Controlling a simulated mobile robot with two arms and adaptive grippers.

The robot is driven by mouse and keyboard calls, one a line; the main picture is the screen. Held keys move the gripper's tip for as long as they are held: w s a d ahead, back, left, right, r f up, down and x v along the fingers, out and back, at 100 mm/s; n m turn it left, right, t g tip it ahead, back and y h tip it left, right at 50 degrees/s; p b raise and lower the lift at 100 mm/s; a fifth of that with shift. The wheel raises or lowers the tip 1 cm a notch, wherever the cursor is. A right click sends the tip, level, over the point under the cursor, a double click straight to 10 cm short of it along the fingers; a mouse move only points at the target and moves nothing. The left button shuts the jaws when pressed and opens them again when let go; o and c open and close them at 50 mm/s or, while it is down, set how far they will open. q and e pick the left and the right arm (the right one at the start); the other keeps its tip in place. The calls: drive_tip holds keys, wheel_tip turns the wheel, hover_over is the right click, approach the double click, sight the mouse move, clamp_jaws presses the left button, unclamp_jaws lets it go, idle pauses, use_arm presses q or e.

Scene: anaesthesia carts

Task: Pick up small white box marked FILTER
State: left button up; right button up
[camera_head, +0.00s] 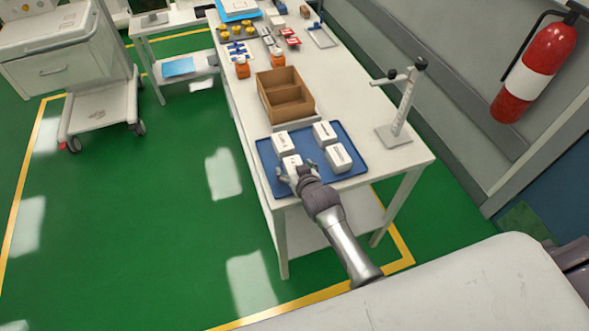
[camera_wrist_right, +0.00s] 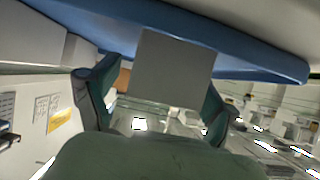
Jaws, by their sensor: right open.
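Several small white boxes lie on a blue tray (camera_head: 353,174) at the near end of the white table. They are the near-left box (camera_head: 291,161), the near-right box (camera_head: 338,157), the far-left box (camera_head: 282,141) and the far-right box (camera_head: 325,132). Their dark print is too small to read, so I cannot tell which is marked FILTER. My right gripper (camera_head: 297,173) is open at the near-left box. In the right wrist view, a plain grey-looking box face (camera_wrist_right: 172,68) shows between its two spread fingers (camera_wrist_right: 157,88). My left gripper is out of view.
A stand with an upright post (camera_head: 403,105) is to the right. Orange-capped bottles (camera_head: 242,67) and other supplies are farther back. The table's middle right is clear.

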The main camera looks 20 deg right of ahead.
drive_tip(key=shift+c, duration=0.2)
drive_tip(key=c, duration=1.3)
